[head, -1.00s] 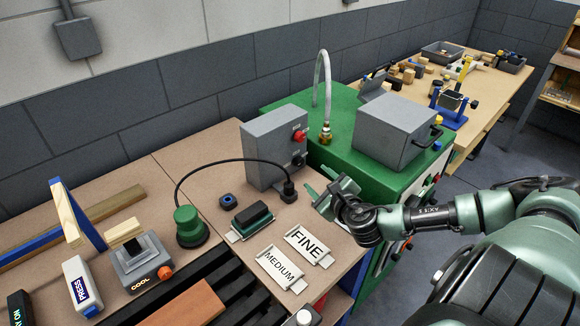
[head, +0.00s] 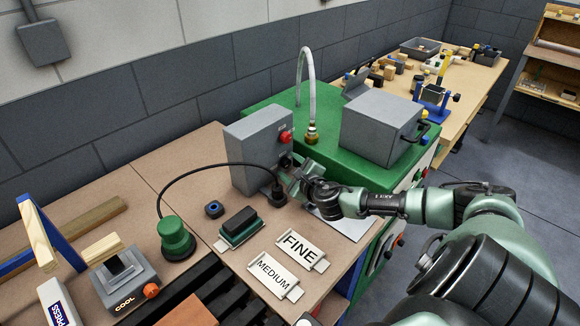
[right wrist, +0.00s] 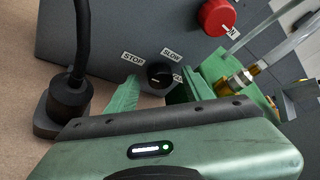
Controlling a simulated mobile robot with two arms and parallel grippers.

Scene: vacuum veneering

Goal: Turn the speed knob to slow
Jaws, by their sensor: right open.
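The speed knob (right wrist: 160,73) is a round black knob on the front of a grey control box (head: 250,150). Labels reading STOP (right wrist: 133,58) and SLOW (right wrist: 172,54) stand around it, with a third label partly hidden at its right. I cannot tell which label the knob points to. My right gripper (head: 294,176) is open and close in front of the box. In the right wrist view its green fingers (right wrist: 160,92) stand on either side of the knob, apart from it as far as I can see. My left gripper is not in view.
A red knob (right wrist: 217,16) sits higher on the box. A brass hose fitting (head: 311,133) stands behind on the green cabinet. FINE (head: 298,246) and MEDIUM (head: 275,275) plates lie in front.

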